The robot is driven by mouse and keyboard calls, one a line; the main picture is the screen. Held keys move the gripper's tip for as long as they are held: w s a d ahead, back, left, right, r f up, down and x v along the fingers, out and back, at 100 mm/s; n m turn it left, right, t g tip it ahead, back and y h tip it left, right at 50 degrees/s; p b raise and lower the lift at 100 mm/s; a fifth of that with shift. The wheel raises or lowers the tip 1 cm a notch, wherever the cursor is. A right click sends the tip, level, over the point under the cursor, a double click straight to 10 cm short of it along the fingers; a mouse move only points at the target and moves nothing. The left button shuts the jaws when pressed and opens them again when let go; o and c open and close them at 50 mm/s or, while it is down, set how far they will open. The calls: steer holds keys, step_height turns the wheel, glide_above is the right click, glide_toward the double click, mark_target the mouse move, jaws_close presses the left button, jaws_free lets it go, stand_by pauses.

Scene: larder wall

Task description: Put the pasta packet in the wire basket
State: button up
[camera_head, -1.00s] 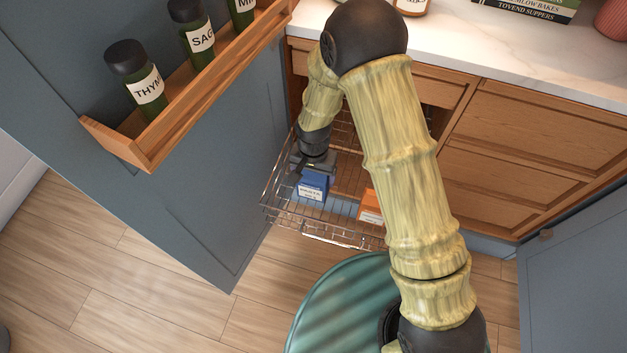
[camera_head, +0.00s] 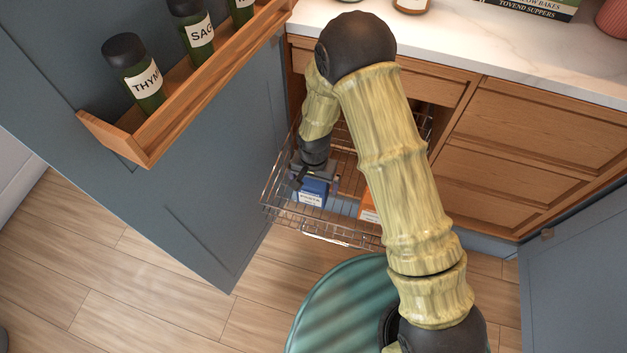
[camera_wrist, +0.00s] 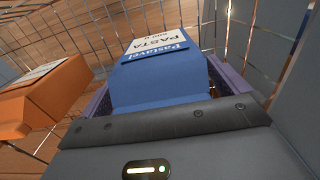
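The pasta packet (camera_head: 312,192) is a blue box with a white label, inside the wire basket (camera_head: 330,236) near its front left corner. In the wrist view the packet (camera_wrist: 165,68) stands roughly upright, its "PASTA" label facing up and away. My gripper (camera_head: 315,182) is down in the basket over the packet. Its purple finger pads lie on either side of the packet in the wrist view, and the fingers look spread open beside it. The packet's lower end is hidden by my gripper's body.
An orange box (camera_wrist: 40,100) stands in the basket to the right in the head view (camera_head: 369,209), partly behind my arm. A blue door (camera_head: 200,150) with a spice rack (camera_head: 150,150) is close at the left. A white worktop (camera_head: 480,45) lies above the drawers.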

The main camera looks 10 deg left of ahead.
steer(key=shift+r, duration=0.1)
step_height(320, 180, up, 12)
steer(key=shift+r+p, duration=0.1)
steer(key=shift+p, duration=1.15)
steer(key=shift+d, duration=0.1)
steer(key=d+r+t, duration=0.1)
steer(key=d+r, duration=0.7)
steer(key=d, duration=0.4)
steer(key=s+d+r, duration=0.3)
steer(key=d, duration=0.4)
steer(key=s+d+r+n+t, duration=0.1)
steer(key=s+d+r, duration=0.2)
steer(key=d, duration=0.3)
steer(key=shift+s+d+r+t, duration=0.25)
steer(key=shift+s+d+t, duration=0.1)
steer(key=shift+s, duration=0.15)
steer(key=shift+w, duration=0.1)
